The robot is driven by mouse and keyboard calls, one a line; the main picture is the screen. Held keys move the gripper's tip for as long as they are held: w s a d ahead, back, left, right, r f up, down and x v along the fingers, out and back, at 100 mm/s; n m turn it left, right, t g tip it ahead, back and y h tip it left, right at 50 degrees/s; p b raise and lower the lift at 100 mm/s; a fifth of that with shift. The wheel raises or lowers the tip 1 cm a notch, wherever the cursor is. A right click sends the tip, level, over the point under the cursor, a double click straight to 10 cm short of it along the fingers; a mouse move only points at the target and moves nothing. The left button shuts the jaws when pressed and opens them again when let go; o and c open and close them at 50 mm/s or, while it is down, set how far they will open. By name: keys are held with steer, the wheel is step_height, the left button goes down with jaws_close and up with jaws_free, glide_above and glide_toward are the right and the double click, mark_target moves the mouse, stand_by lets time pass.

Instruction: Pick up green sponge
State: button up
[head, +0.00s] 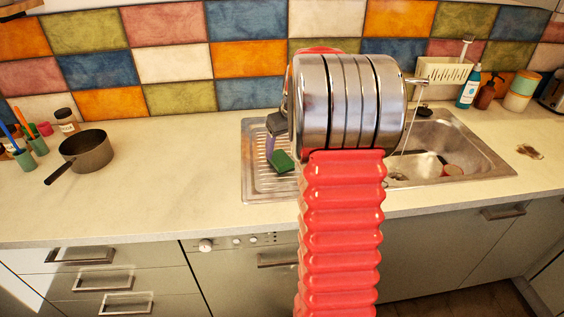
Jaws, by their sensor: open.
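The green sponge (282,162) is small and dark green. It lies on the ribbed metal drainboard left of the sink basin, close to the left side of my arm. My gripper (275,130) shows only in part, as grey pieces past the left edge of my arm's metal rings. It appears just above and behind the sponge in the picture, with no clear contact. The rest of it is hidden behind my arm, and the exact gap to the sponge cannot be told.
The sink (455,155) has running water and a reddish item inside. A dark saucepan (87,151) stands on the left counter, near jars and cups with brushes. Bottles (468,88) and canisters (521,91) stand at the back right. The counter between pan and drainboard is clear.

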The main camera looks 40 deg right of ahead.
mark_target(281, 158)
steer(key=shift+x, duration=2.55)
steer(key=shift+w+r, duration=0.1)
steer(key=shift+f, duration=0.25)
steer(key=c, duration=1.2)
steer(key=shift+r, duration=0.1)
step_height(281, 158, up, 10)
steer(key=shift+r, duration=0.15)
